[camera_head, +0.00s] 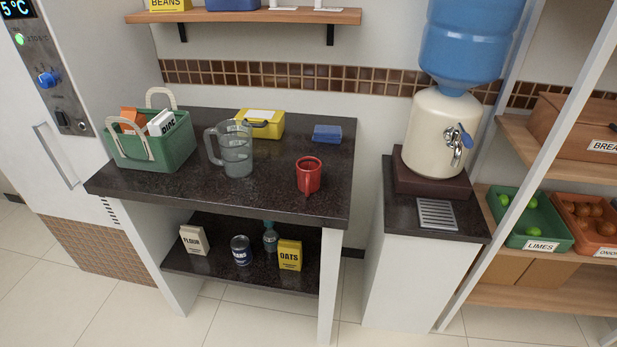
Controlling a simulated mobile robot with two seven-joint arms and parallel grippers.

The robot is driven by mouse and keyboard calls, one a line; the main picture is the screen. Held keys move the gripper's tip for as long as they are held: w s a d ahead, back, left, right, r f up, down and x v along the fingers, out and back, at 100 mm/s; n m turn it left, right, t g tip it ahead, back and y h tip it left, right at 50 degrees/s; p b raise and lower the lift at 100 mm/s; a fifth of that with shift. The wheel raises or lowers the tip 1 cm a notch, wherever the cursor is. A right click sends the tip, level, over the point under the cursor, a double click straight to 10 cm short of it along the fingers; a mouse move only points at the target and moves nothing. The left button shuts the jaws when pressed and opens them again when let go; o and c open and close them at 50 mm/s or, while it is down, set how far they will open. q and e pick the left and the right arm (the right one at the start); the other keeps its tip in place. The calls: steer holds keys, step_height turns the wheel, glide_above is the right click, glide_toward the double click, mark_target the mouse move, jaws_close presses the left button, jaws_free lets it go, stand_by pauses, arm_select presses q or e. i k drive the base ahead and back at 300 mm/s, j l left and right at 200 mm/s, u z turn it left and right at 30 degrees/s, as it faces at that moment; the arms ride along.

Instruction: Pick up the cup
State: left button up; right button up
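A red cup (309,175) stands upright on the dark countertop (270,200), near its front right part. Its handle points toward the front of the counter. Nothing touches the cup, and the inside is mostly dark. Neither of my grippers shows in the head view.
A clear pitcher (236,150) stands left of the cup, with a green basket (150,150) further left. A yellow box (262,123) and a blue block (327,133) lie behind. A water dispenser (438,130) stands right. A wooden shelf (260,16) hangs above. The counter around the cup is clear.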

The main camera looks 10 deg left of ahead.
mark_target(308, 168)
steer(key=i+j, duration=0.6)
steer(key=j, duration=0.25)
steer(key=i+j+z, duration=0.1)
steer(key=z, duration=1.6)
